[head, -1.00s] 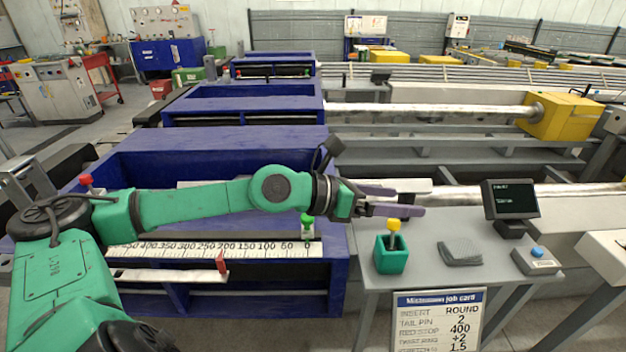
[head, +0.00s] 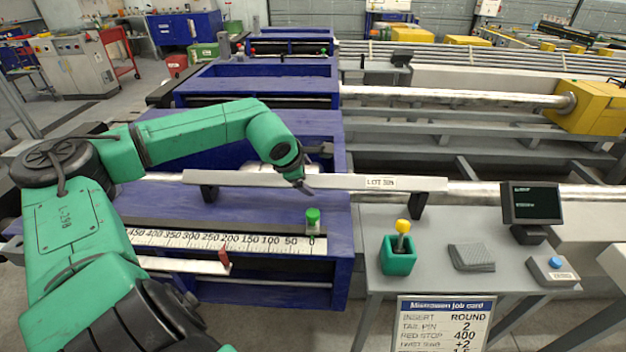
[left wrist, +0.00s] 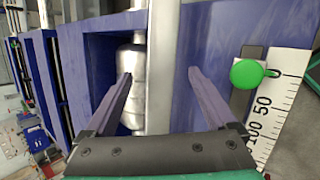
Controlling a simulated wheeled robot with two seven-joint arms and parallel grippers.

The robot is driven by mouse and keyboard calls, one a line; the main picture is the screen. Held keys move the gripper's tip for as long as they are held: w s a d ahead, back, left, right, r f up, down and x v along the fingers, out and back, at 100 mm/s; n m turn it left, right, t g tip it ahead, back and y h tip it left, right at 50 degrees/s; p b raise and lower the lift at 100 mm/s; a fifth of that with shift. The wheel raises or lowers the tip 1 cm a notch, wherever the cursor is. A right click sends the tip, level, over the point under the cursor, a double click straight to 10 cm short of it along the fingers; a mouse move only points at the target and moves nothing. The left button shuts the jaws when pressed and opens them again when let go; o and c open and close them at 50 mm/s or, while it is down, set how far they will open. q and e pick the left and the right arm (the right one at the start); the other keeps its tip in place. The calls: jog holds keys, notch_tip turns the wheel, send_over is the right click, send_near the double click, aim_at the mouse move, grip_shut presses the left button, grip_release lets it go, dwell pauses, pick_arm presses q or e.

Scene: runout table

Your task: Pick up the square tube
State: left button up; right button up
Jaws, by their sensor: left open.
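The square tube (head: 345,182) is a long pale grey bar with a "LOT" label. It lies level on dark supports, in front of a round metal bar, across the blue bench and toward the grey side table. My left gripper (head: 310,180) is over the tube's middle, pointing down, left of the label. In the left wrist view the open fingers (left wrist: 160,74) stand either side of the pale tube (left wrist: 162,95), with gaps on both sides. Whether the fingertips reach below its top is unclear. My right gripper is not in view.
A scale (head: 215,241) with a green knob (head: 313,216) and red marker (head: 224,261) runs along the bench front.

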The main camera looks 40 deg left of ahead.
aim_at(312, 179)
pick_arm(q)
jog(key=shift+w+f, duration=0.2)
jog(key=shift+w, duration=0.1)
jog(key=p+x, duration=0.1)
jog(key=x, duration=0.2)
jog(key=shift+a+f, duration=0.1)
jog(key=shift+f, duration=0.1)
grip_shut()
jog(key=shift+r, duration=0.15)
